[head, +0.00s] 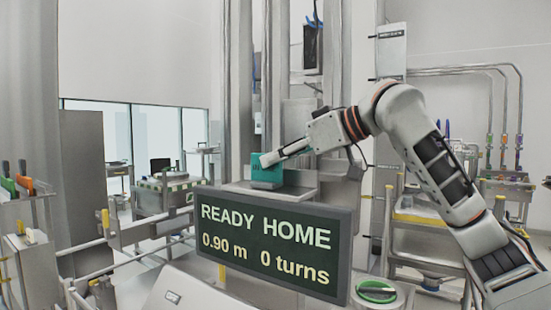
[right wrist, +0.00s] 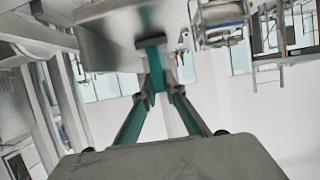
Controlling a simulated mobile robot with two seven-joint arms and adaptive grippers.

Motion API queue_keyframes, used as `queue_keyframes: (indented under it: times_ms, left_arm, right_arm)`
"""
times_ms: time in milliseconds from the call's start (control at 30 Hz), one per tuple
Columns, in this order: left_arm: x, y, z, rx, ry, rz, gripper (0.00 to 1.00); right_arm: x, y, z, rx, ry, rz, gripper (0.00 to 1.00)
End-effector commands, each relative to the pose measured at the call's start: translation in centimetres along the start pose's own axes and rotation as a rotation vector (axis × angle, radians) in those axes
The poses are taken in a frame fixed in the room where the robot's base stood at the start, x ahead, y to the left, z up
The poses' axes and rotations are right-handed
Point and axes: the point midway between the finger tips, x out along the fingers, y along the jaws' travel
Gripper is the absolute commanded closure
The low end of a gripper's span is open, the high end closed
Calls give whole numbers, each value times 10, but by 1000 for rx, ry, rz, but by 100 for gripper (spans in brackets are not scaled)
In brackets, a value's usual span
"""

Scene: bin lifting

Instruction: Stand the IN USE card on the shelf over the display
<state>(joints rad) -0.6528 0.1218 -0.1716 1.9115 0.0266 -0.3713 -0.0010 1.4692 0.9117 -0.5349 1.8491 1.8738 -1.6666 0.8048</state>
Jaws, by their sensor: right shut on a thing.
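The teal IN USE card (head: 270,174) is upright at the shelf over the display, with most of its lettering hidden by my gripper. It also shows nearly edge-on in the right wrist view (right wrist: 155,62), with a dark foot at its end. My right gripper (head: 266,160) is shut on the card, its fingers meeting on it in the right wrist view (right wrist: 157,88). The shelf (head: 300,191) is a grey ledge behind and above the display (head: 275,243), which reads READY HOME. I cannot tell whether the card's foot touches the shelf. My left gripper is out of view.
Tall metal columns (head: 238,90) rise behind the shelf. A bench with a yellow edge (head: 425,217) and a round green-topped item (head: 376,291) are at right. A rack with coloured handles (head: 25,185) and rails are at left. The air above the shelf's right part holds my arm.

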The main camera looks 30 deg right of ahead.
Motion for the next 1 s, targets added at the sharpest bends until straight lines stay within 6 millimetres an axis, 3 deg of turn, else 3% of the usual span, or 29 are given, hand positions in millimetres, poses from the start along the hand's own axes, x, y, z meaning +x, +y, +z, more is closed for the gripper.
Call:
queue_keyframes:
  times_ms: [300,333,400,767,1000]
  left_arm:
    - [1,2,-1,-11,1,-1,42]
    - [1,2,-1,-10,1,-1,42]
    - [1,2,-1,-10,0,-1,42]
    - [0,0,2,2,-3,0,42]
    - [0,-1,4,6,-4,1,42]
  right_arm:
    - [1,0,2,1,1,0,100]
    - [1,0,2,1,1,0,84]
    - [1,0,1,0,1,0,73]
    - [0,0,-1,0,1,0,73]
    - [-33,1,-1,-1,3,5,73]
